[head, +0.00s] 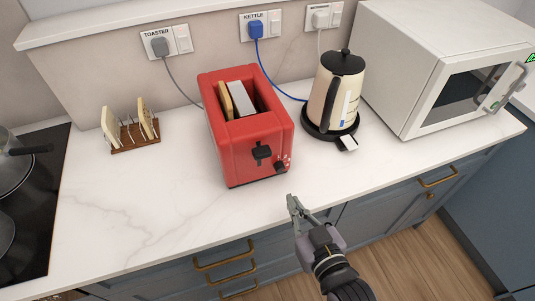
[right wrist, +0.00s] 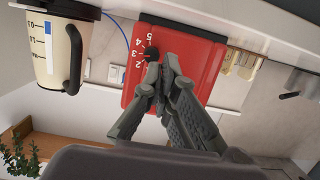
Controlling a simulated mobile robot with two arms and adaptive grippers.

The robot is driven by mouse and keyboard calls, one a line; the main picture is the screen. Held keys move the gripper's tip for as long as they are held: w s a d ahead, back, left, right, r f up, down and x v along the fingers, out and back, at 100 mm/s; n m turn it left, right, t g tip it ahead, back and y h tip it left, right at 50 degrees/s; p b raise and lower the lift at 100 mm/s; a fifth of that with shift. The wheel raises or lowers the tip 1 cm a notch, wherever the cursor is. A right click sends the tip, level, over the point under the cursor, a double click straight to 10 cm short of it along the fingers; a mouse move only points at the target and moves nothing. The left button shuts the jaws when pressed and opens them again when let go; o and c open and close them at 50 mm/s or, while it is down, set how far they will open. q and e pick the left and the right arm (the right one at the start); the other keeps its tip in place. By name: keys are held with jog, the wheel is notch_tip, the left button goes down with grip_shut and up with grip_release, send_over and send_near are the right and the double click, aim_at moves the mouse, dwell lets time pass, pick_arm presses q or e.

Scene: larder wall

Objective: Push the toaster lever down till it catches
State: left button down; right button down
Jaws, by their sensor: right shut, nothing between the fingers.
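The red toaster (head: 228,148) stands on the white counter with its control end towards me. Its black lever (head: 261,153) sits part-way up that end, and a black dial (head: 281,167) is below it to the right. A brown slice (head: 225,102) shows in one slot and a pale flat piece (head: 242,99) in the other. My right gripper (head: 291,203) is shut and empty, in front of the toaster's lower right, apart from the lever. In the right wrist view its fingertips (right wrist: 161,72) overlap the toaster (right wrist: 202,78) near the numbered dial; the lever cannot be made out there. My left gripper is out of view.
A cream kettle (head: 327,97) on its black base and a white microwave (head: 413,70) stand right of the toaster. A toast rack (head: 135,146) is to the left, and a hob (head: 35,190) farther left. Cords run to wall sockets behind. The counter before the toaster is clear.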

jog(key=s+a+r+t+y, duration=0.1)
jog(key=r+t, duration=0.5)
jog(key=r, duration=0.6)
jog(key=shift+s+a+y, duration=0.4)
jog(key=shift+s+a, duration=0.45)
jog(key=shift+a, duration=0.3)
jog(key=p+x, duration=0.3)
jog(key=x, duration=0.6)
jog(key=f, duration=0.2)
jog(key=w+f+p, duration=0.1)
jog(key=shift+f, duration=0.4)
jog(key=shift+a, duration=0.1)
